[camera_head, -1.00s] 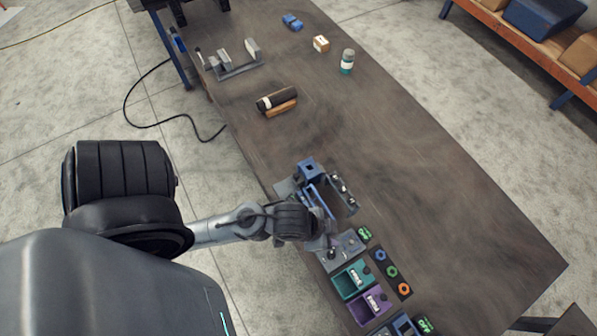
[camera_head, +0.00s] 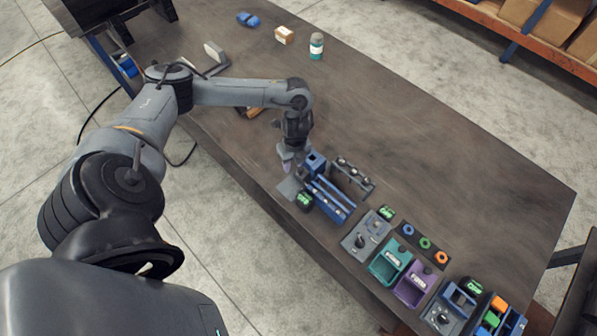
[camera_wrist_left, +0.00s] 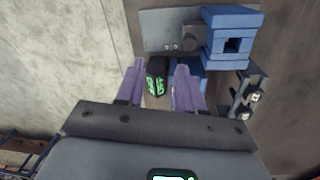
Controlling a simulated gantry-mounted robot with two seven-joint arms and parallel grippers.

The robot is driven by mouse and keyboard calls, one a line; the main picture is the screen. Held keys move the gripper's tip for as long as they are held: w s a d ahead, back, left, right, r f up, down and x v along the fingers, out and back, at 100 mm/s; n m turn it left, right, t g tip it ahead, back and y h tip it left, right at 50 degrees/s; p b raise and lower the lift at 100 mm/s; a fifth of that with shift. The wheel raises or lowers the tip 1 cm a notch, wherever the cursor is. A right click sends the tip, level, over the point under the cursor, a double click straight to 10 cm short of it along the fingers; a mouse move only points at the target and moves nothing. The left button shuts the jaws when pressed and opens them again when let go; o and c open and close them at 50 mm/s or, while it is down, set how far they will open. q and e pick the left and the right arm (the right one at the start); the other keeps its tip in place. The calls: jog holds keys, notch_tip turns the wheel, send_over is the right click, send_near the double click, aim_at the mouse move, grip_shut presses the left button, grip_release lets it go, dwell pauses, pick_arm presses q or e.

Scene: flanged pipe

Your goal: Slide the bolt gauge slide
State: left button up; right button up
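The blue bolt gauge, a block (camera_head: 315,163) with a long slotted blue body (camera_head: 333,198), stands near the table's left edge. The block (camera_wrist_left: 232,38), with a square hole, is at upper right in the wrist view. A grey plate (camera_head: 290,187) with a dark knob (camera_wrist_left: 190,38) lies beside it. My left gripper (camera_head: 287,163) is beside the block. Its purple fingers (camera_wrist_left: 160,64) are open and empty. A black label with green letters (camera_wrist_left: 157,78) shows between them, and in the head view (camera_head: 304,199). I cannot tell the slide part apart. My right gripper is not in view.
A dark bolt rack (camera_head: 355,178) lies right of the gauge. A grey plate (camera_head: 364,238), a teal bin (camera_head: 389,262) and a purple bin (camera_head: 414,284) continue along the edge. A bottle (camera_head: 316,46) and small box (camera_head: 284,35) stand far back. The table's middle right is clear.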

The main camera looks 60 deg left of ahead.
aim_at(301, 169)
pick_arm(q)
jog(key=w+a+r+t, duration=0.1)
jog(key=w+r, duration=0.1)
jog(key=w, duration=0.2)
jog(key=f, duration=1)
jog(key=shift+s+f, duration=0.2)
jog(key=shift+s, duration=0.05)
grip_shut()
